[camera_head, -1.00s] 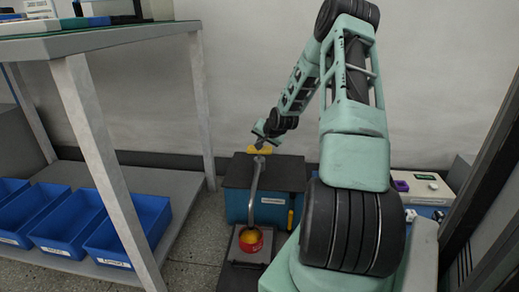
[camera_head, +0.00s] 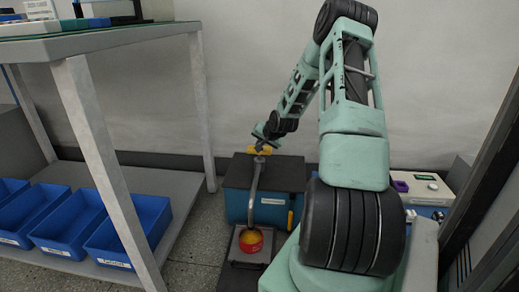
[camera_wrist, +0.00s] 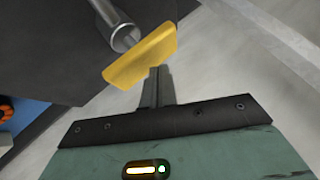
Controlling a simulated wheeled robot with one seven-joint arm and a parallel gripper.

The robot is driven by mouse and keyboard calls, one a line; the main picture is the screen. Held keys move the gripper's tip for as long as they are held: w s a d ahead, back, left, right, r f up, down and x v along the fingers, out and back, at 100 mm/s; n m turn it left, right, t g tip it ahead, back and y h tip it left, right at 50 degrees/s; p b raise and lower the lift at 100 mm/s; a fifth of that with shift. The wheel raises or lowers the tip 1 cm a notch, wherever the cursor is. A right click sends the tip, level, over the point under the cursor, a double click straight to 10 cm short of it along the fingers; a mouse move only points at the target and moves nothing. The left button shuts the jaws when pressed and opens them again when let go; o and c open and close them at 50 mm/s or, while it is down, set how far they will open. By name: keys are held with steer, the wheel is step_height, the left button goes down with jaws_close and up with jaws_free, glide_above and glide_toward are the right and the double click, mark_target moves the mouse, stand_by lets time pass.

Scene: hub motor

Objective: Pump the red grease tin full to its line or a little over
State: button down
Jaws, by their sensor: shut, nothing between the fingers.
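The red grease tin (camera_head: 251,245) stands on a plate below the pump's curved grey spout (camera_head: 255,190). Its top shows orange-yellow; I cannot make out its line or the exact level. The pump's yellow handle plate (camera_head: 264,151) is at the top of the pump, above the blue box with a dark top. In the wrist view the yellow plate (camera_wrist: 142,55) lies right at my fingertips, beside a grey metal shaft (camera_wrist: 124,37). My gripper (camera_wrist: 155,71) is shut and empty; I cannot tell whether it touches the plate.
The blue box (camera_head: 236,203) has a dark top. A grey table (camera_head: 85,42) stands at the left, with blue bins (camera_head: 128,238) on its lower shelf. A white device (camera_head: 427,188) and a purple item (camera_head: 400,186) are at the right.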

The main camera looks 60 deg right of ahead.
steer(key=shift+a+f+b, duration=0.1)
steer(key=shift+f+b, duration=0.3)
steer(key=shift+f, duration=1.3)
stand_by(1.6)
steer(key=shift+r, duration=0.15)
steer(key=shift+r+p, duration=1.85)
steer(key=shift+p, duration=0.3)
step_height(320, 180, up, 5)
steer(key=p, duration=0.5)
steer(key=shift+r, duration=0.1)
